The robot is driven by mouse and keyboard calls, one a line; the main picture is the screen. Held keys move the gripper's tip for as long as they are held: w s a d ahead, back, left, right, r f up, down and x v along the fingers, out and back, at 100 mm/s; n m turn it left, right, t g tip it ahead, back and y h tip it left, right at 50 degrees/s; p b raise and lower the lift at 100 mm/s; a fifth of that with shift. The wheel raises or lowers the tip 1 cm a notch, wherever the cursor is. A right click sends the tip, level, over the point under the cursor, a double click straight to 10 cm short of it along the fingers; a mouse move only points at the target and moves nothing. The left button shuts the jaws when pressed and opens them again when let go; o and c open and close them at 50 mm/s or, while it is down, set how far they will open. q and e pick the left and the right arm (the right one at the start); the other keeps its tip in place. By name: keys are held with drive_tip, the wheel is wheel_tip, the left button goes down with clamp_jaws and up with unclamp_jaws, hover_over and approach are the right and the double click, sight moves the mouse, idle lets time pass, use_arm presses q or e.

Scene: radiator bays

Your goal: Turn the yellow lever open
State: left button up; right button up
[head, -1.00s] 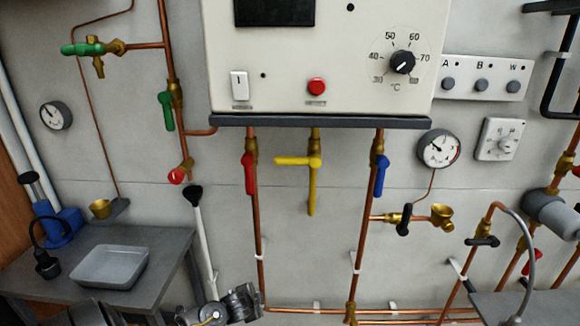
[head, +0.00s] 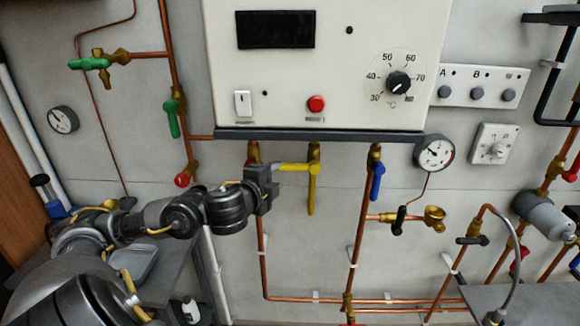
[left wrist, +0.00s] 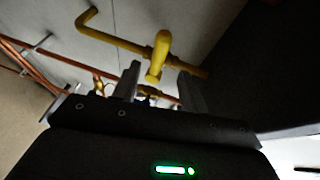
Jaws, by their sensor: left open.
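The yellow lever (head: 296,167) lies level, pointing left from its brass valve, across the upright yellow pipe (head: 311,195) below the boiler. My left gripper (head: 272,174) has come in from the left and is at the lever's free end. In the left wrist view, the yellow lever (left wrist: 157,58) points toward the camera, between the two fingertips of my open left gripper (left wrist: 160,80). I see gaps beside the lever, and cannot tell whether either finger touches it. My right gripper is not in view.
The boiler's dark lower edge (head: 320,136) is just above the gripper. The red lever is hidden behind my left gripper. A blue lever (head: 377,181) hangs to the right, and copper pipes (head: 262,250) run below.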

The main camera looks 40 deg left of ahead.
sight(288, 169)
use_arm(q)
drive_tip(key=x, duration=0.9)
drive_tip(key=shift+w+f, duration=0.1)
drive_tip(key=shift+w, duration=0.05)
clamp_jaws()
